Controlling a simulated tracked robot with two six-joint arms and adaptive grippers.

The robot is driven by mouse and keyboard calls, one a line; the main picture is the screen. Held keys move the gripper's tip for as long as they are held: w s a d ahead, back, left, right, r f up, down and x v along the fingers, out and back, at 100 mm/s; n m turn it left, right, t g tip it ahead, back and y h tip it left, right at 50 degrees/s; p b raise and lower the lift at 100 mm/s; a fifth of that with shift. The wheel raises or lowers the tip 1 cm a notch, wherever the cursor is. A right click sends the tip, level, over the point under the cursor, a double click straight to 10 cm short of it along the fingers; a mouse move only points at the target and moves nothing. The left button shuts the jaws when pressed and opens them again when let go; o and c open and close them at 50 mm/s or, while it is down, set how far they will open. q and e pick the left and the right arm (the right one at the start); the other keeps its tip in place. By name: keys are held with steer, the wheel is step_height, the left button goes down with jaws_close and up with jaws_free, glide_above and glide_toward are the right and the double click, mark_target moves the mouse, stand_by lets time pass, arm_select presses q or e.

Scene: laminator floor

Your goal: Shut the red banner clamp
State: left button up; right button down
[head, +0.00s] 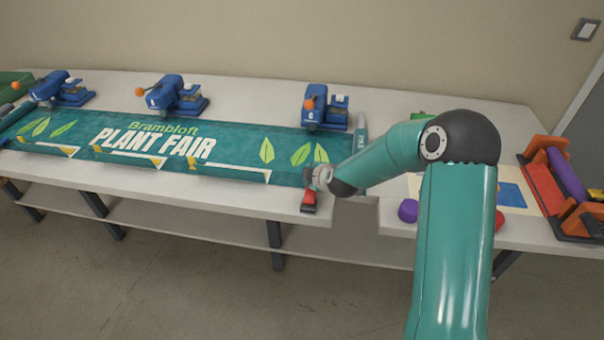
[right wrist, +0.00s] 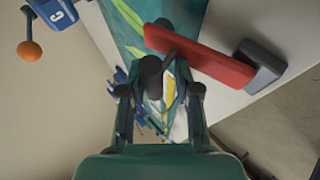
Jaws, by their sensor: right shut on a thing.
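The red banner clamp (head: 309,200) sits at the front edge of the table, near the right end of the green banner (head: 235,150). In the right wrist view the clamp (right wrist: 205,52) shows as a red bar with a grey block at one end. My right gripper (head: 322,178) is at the clamp, on its banner side. In the right wrist view its fingers (right wrist: 165,88) are closed around a dark, rounded grip beside the red bar, which seems to be the clamp's handle. The fingers partly hide this grip. My left gripper is not in view.
Three blue clamps (head: 323,108) with orange knobs stand along the back edge of the banner. A gap shows in the table's front edge.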

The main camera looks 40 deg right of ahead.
steer(key=shift+w+d+f, duration=0.15)
steer(key=shift+w+d, duration=0.05)
steer(key=shift+d, duration=0.25)
steer(key=shift+w+d+f, duration=0.1)
steer(key=shift+w+d, duration=0.05)
steer(key=shift+d, duration=0.25)
steer(key=shift+f, duration=0.1)
steer(key=c, duration=1.2)
jaws_free()
steer(key=shift+o, duration=0.6)
steer(key=shift+f, duration=0.1)
steer(key=a+v, duration=0.1)
steer(key=v, duration=1.1)
